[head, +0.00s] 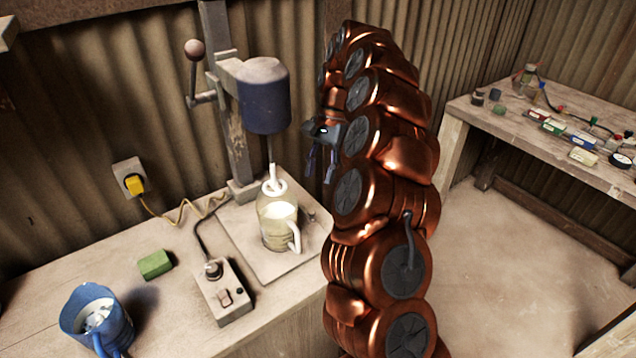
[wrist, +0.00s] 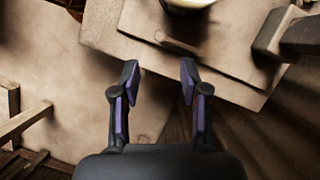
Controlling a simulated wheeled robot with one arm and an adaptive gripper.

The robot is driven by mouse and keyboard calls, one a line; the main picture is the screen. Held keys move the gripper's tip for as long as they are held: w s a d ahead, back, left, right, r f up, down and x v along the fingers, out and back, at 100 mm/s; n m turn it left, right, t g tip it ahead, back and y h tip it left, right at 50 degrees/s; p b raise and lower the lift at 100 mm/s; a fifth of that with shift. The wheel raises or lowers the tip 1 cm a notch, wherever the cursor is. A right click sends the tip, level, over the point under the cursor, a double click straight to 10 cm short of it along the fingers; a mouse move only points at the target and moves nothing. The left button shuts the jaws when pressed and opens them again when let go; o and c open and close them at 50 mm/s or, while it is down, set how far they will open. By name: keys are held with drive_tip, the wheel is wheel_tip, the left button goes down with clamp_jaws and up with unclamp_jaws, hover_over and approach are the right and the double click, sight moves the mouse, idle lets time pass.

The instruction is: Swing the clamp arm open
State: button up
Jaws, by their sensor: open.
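My gripper (head: 321,168) is open and empty, with its fingers pointing down, right of the press in the head view. In the wrist view its two purple-padded fingers (wrist: 160,82) are spread. The press has a grey column (head: 236,150), a dark blue head (head: 263,100) and a side lever with a round knob (head: 194,50). A glass jug (head: 278,228) with pale contents stands on the base plate (head: 245,230) under the head. A small bar (wrist: 178,46) lies near the plate's edge in the wrist view, ahead of the fingertips. I cannot tell if this is the clamp arm.
A switch box (head: 224,293), a green block (head: 154,264) and a blue mug (head: 96,318) stand on the bench left of the plate. A yellow plug (head: 135,185) sits in the wall. A second table (head: 520,140) with small items stands right; floor between is clear.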

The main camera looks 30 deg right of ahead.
drive_tip(key=shift+v, duration=1.35)
